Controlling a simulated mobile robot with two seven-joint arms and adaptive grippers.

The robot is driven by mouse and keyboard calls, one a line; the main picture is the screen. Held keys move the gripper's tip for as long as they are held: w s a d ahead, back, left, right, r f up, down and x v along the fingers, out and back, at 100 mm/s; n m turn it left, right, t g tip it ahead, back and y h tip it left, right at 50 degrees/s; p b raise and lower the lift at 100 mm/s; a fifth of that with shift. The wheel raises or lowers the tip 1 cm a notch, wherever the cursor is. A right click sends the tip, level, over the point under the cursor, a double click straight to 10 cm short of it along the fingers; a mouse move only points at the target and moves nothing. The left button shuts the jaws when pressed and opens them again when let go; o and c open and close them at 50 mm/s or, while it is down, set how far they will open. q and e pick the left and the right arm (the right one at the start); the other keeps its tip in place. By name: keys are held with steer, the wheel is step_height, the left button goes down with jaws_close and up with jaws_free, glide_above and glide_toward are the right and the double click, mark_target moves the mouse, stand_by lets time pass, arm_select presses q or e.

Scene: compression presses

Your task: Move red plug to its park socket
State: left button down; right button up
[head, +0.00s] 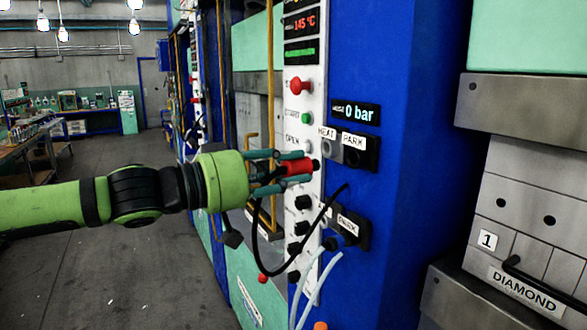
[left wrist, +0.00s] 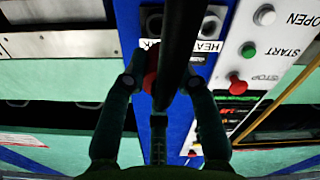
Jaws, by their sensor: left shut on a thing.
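My left gripper (head: 288,166) is shut on the red plug (head: 298,167) and holds it in front of the white control panel, apart from the sockets. The plug also shows between the fingers in the left wrist view (left wrist: 150,72), partly hidden by a dark cable. The upper socket block has a grey socket (head: 331,151) labelled HEAT and a black socket (head: 362,157) labelled PARK, with no plug seen in either. A lower block (head: 362,231) also carries a PARK label. Which PARK socket belongs to the red plug is not marked. My right gripper is not in view.
A black cable (head: 256,238) loops below my left gripper. Pale hoses (head: 312,283) hang by the lower block. The panel's red knob (head: 301,86) and buttons lie close to the gripper. A blue column (head: 400,80) and press number 1 (head: 488,240) stand to the right.

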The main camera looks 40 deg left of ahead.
mark_target(308, 166)
arm_select(q)
steer(key=shift+a, duration=0.15)
steer(key=shift+r, duration=0.1)
steer(key=shift+w+d, duration=0.1)
steer(key=shift+d, duration=0.2)
steer(key=shift+w+d, duration=0.2)
steer(key=shift+d, duration=0.1)
steer(key=shift+w+d, duration=0.15)
steer(key=shift+w, duration=0.2)
steer(key=shift+x, duration=0.9)
steer(key=shift+p+x, duration=0.45)
steer(key=shift+x, duration=0.6)
steer(key=shift+w, duration=0.15)
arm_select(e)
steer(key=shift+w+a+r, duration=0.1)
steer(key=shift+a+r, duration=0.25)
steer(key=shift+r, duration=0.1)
